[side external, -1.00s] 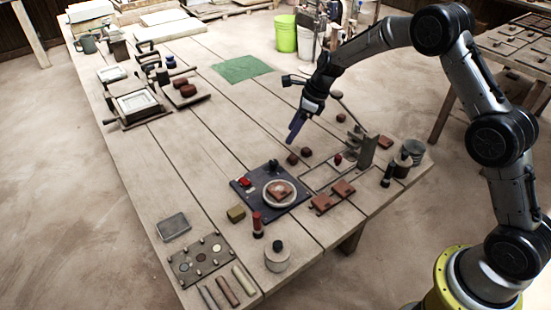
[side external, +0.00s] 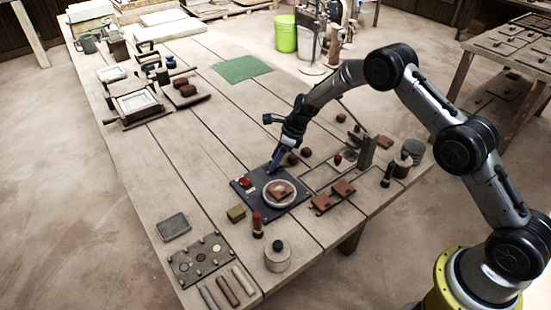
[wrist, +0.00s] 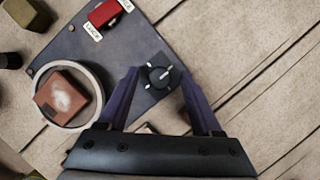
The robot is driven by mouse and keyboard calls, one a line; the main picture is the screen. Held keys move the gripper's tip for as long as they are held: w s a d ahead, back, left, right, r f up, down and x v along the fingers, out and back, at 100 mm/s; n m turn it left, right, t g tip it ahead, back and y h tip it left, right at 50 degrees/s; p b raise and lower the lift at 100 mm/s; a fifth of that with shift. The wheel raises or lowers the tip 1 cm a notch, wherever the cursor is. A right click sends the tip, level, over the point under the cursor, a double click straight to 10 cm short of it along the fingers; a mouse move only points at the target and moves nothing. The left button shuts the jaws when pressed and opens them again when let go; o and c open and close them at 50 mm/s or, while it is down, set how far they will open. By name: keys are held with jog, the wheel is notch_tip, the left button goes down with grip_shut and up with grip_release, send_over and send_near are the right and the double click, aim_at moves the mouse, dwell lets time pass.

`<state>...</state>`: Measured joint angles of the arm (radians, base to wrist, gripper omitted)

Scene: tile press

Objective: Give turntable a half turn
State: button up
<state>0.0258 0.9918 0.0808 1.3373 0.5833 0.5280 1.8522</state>
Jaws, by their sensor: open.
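The turntable is a round pale disc (side external: 267,200) on a dark square base plate (side external: 298,201). A reddish-brown tile (side external: 280,190) with a pale patch lies on the disc. In the wrist view the disc rim (wrist: 97,88) and the tile (wrist: 62,95) are at the left. My gripper (side external: 270,172) is over the plate's far corner, beyond the disc. In the wrist view my gripper (wrist: 160,85) is open, its two dark fingers on either side of the knob. I cannot tell their height above the plate.
A red switch (wrist: 106,13) with small labels is on the same plate. A yellow-green block (side external: 236,213) and a red-topped cylinder (side external: 257,224) stand near the plate. Brown tiles (side external: 343,189) lie to its right. The table's middle is largely clear.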

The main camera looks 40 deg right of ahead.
grip_shut()
dwell(0.3)
jog(key=shift+n, duration=0.3)
jog(key=n+g, duration=0.1)
jog(key=n, duration=0.2)
jog(key=shift+w+d+n+y, duration=0.1)
jog(key=shift+n+y, duration=0.2)
jog(key=shift+y, duration=0.1)
jog(key=n+g, duration=0.1)
jog(key=n, duration=0.2)
jog(key=shift+w+n+g, duration=0.1)
jog(key=shift+n+g, duration=0.3)
jog(key=n+g, duration=0.1)
jog(key=n, duration=0.2)
jog(key=shift+w, duration=0.1)
jog(key=shift+n+g, duration=0.8)
jog(key=shift+n, duration=1.3)
